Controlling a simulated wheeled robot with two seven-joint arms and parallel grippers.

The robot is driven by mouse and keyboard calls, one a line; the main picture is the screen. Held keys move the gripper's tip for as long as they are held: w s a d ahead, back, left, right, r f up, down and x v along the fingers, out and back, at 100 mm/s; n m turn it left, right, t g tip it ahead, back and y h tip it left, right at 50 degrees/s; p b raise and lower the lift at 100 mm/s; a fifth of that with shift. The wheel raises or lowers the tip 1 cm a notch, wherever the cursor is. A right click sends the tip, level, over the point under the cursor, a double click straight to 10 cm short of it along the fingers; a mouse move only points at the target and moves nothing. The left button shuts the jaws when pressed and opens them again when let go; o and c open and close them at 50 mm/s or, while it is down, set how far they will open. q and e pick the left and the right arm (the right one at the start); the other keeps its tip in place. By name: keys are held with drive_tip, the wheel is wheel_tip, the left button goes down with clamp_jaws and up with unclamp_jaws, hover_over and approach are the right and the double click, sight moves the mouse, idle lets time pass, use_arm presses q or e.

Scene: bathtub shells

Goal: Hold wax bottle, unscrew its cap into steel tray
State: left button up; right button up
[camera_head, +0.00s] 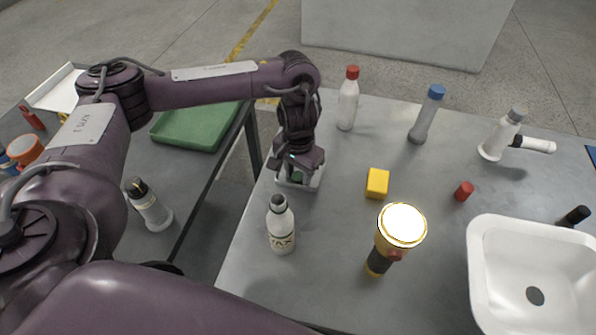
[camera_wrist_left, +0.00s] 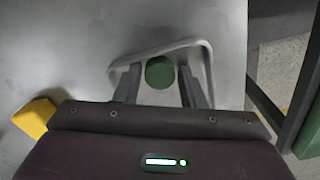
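The wax bottle (camera_head: 281,232) is white with a dark top and stands upright on the table, with no gripper on it. Its label is partly readable. The small steel tray (camera_head: 315,183) lies behind it, under my left gripper (camera_head: 297,172); the tray's rim also shows in the left wrist view (camera_wrist_left: 207,50). A round green cap (camera_wrist_left: 160,72) is within the tray outline, between the left fingers. The left gripper (camera_wrist_left: 160,88) is open, with gaps on both sides of the cap. My right gripper is not in view.
A yellow block (camera_head: 377,184), a yellow flashlight (camera_head: 388,245) and a red cap (camera_head: 464,191) are right of the tray. A red-capped bottle (camera_head: 348,100) and a blue-capped bottle (camera_head: 425,118) stand behind. A white basin (camera_head: 483,262) fills the right front. A green tray (camera_head: 200,130) is on the left table.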

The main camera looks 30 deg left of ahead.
sight(298, 176)
use_arm(q)
wheel_tip(298, 176, up, 12)
drive_tip(key=p, duration=0.4)
drive_tip(key=shift+r, duration=0.15)
drive_tip(key=shift+s, duration=0.1)
